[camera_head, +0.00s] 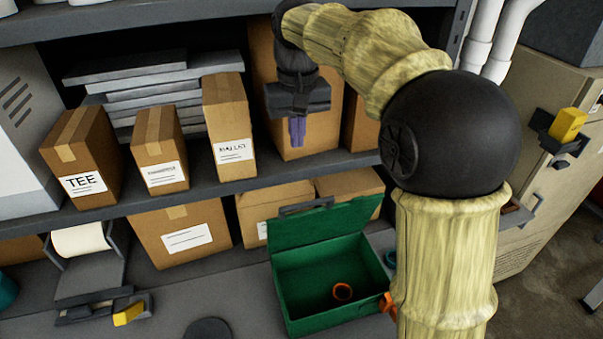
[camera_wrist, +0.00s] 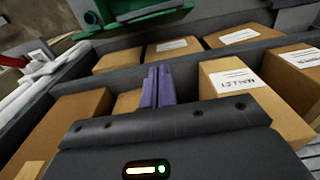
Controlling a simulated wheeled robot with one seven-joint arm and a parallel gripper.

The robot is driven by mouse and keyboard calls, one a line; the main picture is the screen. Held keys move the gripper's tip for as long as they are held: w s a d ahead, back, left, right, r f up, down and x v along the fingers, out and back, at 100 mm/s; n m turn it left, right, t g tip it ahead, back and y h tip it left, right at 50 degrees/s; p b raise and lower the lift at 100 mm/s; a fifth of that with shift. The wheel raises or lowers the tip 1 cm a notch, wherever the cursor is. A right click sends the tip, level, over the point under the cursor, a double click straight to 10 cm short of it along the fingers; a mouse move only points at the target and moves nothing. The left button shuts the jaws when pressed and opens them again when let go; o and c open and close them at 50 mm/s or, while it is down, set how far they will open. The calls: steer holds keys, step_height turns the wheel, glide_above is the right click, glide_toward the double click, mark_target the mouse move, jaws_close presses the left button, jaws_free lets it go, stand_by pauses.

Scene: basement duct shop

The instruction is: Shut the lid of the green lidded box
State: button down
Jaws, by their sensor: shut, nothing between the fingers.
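The green lidded box (camera_head: 338,320) stands on the lower surface, right of centre in the head view. Its lid (camera_head: 318,228) is open, tilted up at the back edge with a grey handle on its far side. My gripper (camera_head: 297,132) is above and behind the box, in front of the cartons on the upper shelf, apart from the lid. Its purple fingers are together and empty, as also seen in the wrist view (camera_wrist: 158,84). Part of the green box (camera_wrist: 135,18) shows at the top of the wrist view.
Labelled cartons (camera_head: 229,125) stand on the upper shelf beside my gripper. More cartons (camera_head: 180,235) stand behind the box. A paper roll holder (camera_head: 82,240) is at left. My arm covers the area right of the box. A beige cabinet (camera_head: 535,185) stands at right.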

steer(key=p, duration=0.4)
glide_above(304, 212)
steer(key=f, duration=1)
steer(key=shift+w+a+f, duration=0.15)
steer(key=shift+w+a, duration=0.1)
steer(key=shift+s+f, duration=0.15)
steer(key=shift+f, duration=0.1)
steer(key=shift+s+d+f+b, duration=0.1)
steer(key=shift+d+f+b, duration=0.1)
steer(key=shift+b, duration=0.5)
